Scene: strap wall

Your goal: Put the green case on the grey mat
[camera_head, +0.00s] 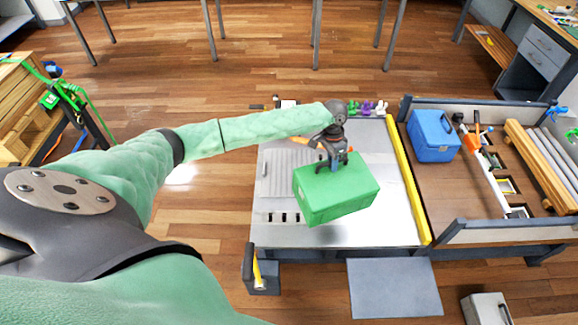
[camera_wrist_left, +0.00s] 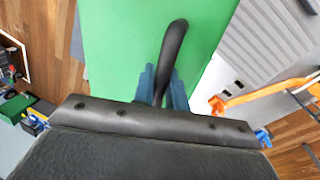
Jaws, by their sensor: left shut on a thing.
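The green case (camera_head: 335,192) is a box with a black handle (camera_wrist_left: 173,50) on top. In the head view it is over the metal-topped table; I cannot tell for sure whether it touches the top. My left gripper (camera_head: 333,160) is above the case, and in the wrist view its blue fingers (camera_wrist_left: 163,85) are shut on the handle. The grey mat (camera_head: 394,288) lies on the floor in front of the table, below and right of the case. My right gripper is not in view.
The metal-topped table (camera_head: 390,215) has a yellow strip (camera_head: 408,185) along its right edge. A blue case (camera_head: 433,136) stands on the wooden bench to the right. A grey box (camera_head: 486,308) is on the floor right of the mat. The mat is bare.

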